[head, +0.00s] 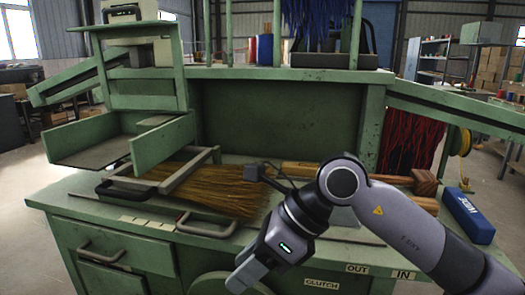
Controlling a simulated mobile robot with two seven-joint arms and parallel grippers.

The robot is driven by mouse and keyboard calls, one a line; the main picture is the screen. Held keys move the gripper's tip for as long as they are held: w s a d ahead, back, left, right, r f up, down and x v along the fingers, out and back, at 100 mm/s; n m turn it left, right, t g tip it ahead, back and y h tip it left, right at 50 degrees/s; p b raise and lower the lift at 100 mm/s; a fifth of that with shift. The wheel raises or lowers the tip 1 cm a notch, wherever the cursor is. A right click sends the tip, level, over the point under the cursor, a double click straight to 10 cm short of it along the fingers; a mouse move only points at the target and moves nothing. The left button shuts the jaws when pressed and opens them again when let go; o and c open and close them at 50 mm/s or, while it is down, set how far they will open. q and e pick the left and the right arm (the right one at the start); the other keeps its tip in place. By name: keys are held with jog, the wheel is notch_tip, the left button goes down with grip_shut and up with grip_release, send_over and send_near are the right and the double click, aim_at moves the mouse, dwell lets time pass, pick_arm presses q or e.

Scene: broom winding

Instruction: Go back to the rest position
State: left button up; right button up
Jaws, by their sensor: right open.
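My right arm comes in from the lower right, and its gripper (246,278) points down to the left, in front of the green machine's (280,118) work surface. The gripper is open, with nothing seen between its fingers, and its tips are near the lower edge of the view. It is apart from the straw bristles (215,187), which lie on the work surface behind it. My left gripper is not in view.
A frame with a dark handle (132,187) lies against the bristles. Wooden handles (310,170) lie partly behind my right arm. A blue box (468,214) stands at the right. Red bristles (408,140) hang behind it. Drawer handles (100,257) stick out at the front.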

jog(key=s+a+r+m+g+y+p, duration=0.35)
jog(key=s+r+m+y, duration=0.2)
jog(key=y, duration=0.55)
jog(key=w+d+f+m+t+h+p, duration=0.1)
jog(key=w+d+f+m+t+h, duration=0.15)
jog(key=d+m+t, duration=0.55)
jog(key=w+d+f+m+t+h+p, duration=0.1)
jog(key=w+d+f+m+t+h, duration=0.2)
jog(key=m+t, duration=0.7)
jog(key=w+d+f+m+t+h+p, duration=0.1)
jog(key=w+d+f+m+t+h, duration=0.2)
jog(key=m, duration=1)
jog(key=s+d+f+m+g+h, duration=0.2)
jog(key=s+d+f+m, duration=0.2)
jog(key=f, duration=0.3)
jog(key=s+d+f+m+g+h+p, duration=0.1)
jog(key=s+d+f+m+g+h, duration=0.1)
jog(key=s+f, duration=0.5)
jog(key=s+d+f+m+g+h+p, duration=0.1)
jog(key=s+d+f+m+g+h, duration=0.2)
jog(key=s+d+f+m, duration=0.3)
notch_tip(320, 180, down, 3)
jog(key=shift+m+h, duration=0.35)
jog(key=shift+h, duration=0.3)
